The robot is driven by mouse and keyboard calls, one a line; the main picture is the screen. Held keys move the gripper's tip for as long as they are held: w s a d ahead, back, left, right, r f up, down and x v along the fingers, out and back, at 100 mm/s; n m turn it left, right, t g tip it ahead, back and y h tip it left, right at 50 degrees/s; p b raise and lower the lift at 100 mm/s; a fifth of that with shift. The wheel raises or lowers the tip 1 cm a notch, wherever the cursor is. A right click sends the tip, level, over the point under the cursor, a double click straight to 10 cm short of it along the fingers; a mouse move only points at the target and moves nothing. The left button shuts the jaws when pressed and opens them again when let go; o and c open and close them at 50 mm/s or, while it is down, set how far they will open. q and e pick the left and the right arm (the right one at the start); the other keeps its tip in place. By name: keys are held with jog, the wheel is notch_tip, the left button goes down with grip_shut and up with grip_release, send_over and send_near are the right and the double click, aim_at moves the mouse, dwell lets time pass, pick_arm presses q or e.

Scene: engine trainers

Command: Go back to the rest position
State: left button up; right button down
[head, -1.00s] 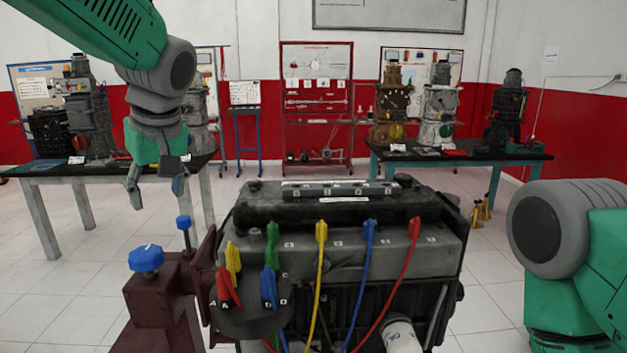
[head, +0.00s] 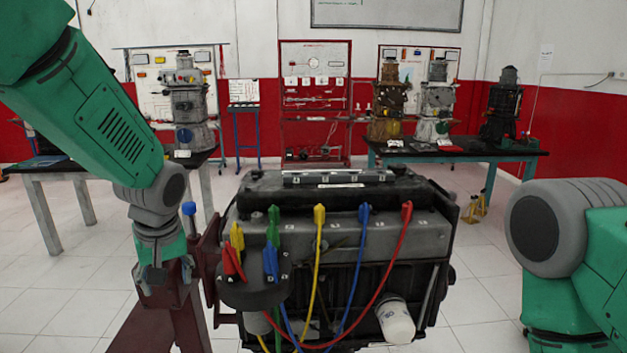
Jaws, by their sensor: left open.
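My left gripper (head: 165,277) points down at the left of the engine, with its two fingers apart and nothing seen between them. It is in front of the dark red engine stand (head: 178,325) and hides part of it. I cannot tell whether it touches the stand. My left arm comes in from the upper left. My right arm shows at the right edge, but its gripper is out of view. The engine (head: 345,245) is in the middle, with red, blue, yellow and green plug leads running from the distributor (head: 253,292).
A blue knob (head: 188,208) stands up just behind my left gripper. A table (head: 45,178) is at the back left and another table (head: 480,153) with engine parts at the back right.

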pick_arm(q)
jog(key=s+f+m+b, duration=0.1)
jog(key=s+f, duration=0.3)
jog(key=f, duration=0.3)
jog(key=s+f+m+g+h, duration=0.1)
jog(key=s+f, duration=0.3)
jog(key=f, duration=0.4)
jog(key=s+f+m+b, duration=0.1)
jog(key=s+f+m, duration=0.1)
jog(key=s+f, duration=0.35)
jog(key=s+a+f+m, duration=0.1)
jog(key=s+f, duration=0.5)
jog(key=s, duration=0.3)
jog(key=s+a+f+m+h+b, duration=0.1)
jog(key=s+f+m, duration=0.1)
jog(key=s+f, duration=0.4)
jog(key=s, duration=0.4)
jog(key=shift+s+f+g, duration=0.25)
jog(key=shift+s+g, duration=0.05)
jog(key=shift+g, duration=0.1)
jog(key=shift+w+a, duration=0.1)
jog(key=shift+w, duration=0.05)
jog(key=shift+o, duration=0.4)
